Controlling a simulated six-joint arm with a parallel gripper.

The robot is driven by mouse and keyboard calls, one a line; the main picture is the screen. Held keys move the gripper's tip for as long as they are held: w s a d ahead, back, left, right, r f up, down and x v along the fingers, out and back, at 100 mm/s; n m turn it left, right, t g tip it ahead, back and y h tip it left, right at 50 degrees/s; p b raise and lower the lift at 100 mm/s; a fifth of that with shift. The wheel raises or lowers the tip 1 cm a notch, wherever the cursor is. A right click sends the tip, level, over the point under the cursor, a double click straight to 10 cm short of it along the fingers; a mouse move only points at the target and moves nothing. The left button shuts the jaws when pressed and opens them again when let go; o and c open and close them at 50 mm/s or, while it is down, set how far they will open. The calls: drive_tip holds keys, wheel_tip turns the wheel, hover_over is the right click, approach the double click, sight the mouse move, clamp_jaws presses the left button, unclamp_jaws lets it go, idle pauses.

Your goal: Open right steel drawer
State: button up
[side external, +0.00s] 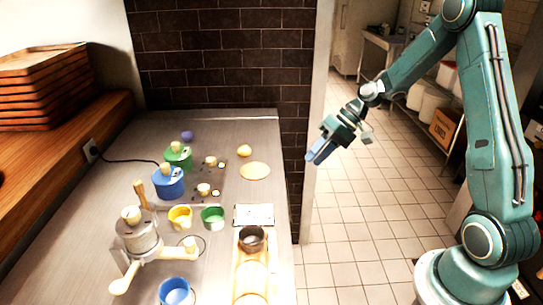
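No steel drawer can be made out in the side external view; the front of the steel counter (130,195) is not visible. My gripper (312,158) is raised to the right of the counter, in front of the dark brick wall's edge. Its blue fingers point down and left and touch nothing. The fingers overlap from this side, so their gap cannot be judged. I see nothing held in them.
The counter holds a hand-cranked grinder (140,240), a blue canister (168,182), a green canister (178,157), a yellow cup (180,218), a green cup (213,218) and a blue cup (174,292). Stacked wooden trays (40,90) stand left. Tiled floor (350,220) lies open right of the counter.

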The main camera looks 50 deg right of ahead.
drive_tip(key=d+f+m+t+y, duration=0.2)
drive_tip(key=d+f, duration=0.3)
drive_tip(key=f, duration=0.3)
drive_tip(key=s+d+f+m+t+y, duration=0.1)
drive_tip(key=d+f+m+t, duration=0.3)
drive_tip(key=f, duration=0.5)
drive_tip(key=shift+s+d+f+m+t+y, duration=0.35)
drive_tip(key=shift+d+t+y, duration=0.2)
drive_tip(key=shift+d, duration=0.25)
drive_tip(key=shift+w+a, duration=0.1)
drive_tip(key=shift+w, duration=0.05)
drive_tip(key=x, duration=1.3)
drive_tip(key=shift+w, duration=0.2)
drive_tip(key=shift+a+f, duration=0.1)
drive_tip(key=shift+a, duration=0.05)
clamp_jaws()
